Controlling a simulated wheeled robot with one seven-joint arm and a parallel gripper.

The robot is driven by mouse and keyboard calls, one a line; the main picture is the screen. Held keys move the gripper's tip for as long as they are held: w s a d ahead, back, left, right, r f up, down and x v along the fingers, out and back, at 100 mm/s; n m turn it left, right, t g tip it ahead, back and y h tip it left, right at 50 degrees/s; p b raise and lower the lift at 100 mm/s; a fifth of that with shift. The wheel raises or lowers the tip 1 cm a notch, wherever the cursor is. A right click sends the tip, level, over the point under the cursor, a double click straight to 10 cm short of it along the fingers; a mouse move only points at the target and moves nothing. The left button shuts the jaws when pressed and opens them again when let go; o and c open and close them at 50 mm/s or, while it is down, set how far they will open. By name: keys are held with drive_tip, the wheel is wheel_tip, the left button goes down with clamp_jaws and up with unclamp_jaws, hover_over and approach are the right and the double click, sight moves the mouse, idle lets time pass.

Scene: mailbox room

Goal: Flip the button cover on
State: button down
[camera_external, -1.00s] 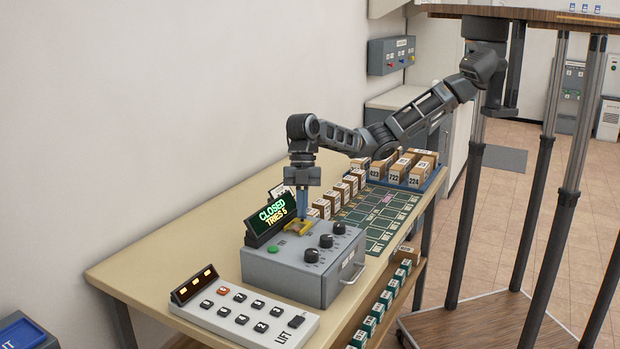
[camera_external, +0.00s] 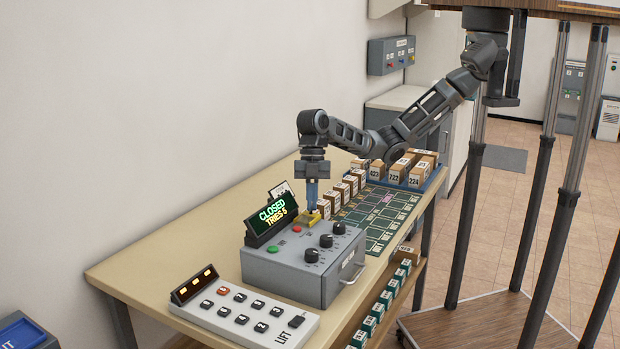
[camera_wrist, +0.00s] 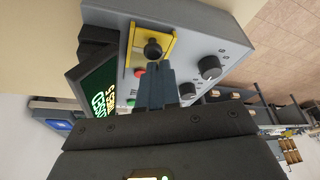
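The grey control box (camera_external: 300,272) stands on the table, with a green button (camera_external: 272,249) and a red button (camera_external: 297,229) on its top. The red button also shows uncovered in the wrist view (camera_wrist: 139,71). The yellow button cover (camera_external: 309,219) lies toward the box's far edge, beyond the red button. In the wrist view the cover (camera_wrist: 134,53) has a black knob (camera_wrist: 153,48) in its middle. My gripper (camera_external: 312,208) points down at the cover. Its blue fingers (camera_wrist: 154,70) are together, just beside the knob; I cannot tell whether they touch it.
A display (camera_external: 272,216) on the box reads "CLOSED TRIES 5". Three black dials (camera_external: 326,241) sit on its right side. A lift keypad (camera_external: 245,312) lies in front. Small numbered boxes (camera_external: 343,190) and a green sorting mat (camera_external: 385,215) are behind. The table's left part is clear.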

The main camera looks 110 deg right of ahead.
sight(312, 216)
drive_tip(key=a, duration=0.1)
drive_tip(key=a+r+p, duration=0.1)
drive_tip(key=w+a, duration=0.1)
drive_tip(key=shift+a+r, duration=0.15)
drive_tip(key=shift+a, duration=0.2)
drive_tip(key=b+v, duration=0.1)
drive_tip(key=v, duration=0.8)
drive_tip(key=shift+d+r+b, duration=0.2)
drive_tip(key=shift+r+b, duration=0.1)
drive_tip(key=shift+b, duration=0.1)
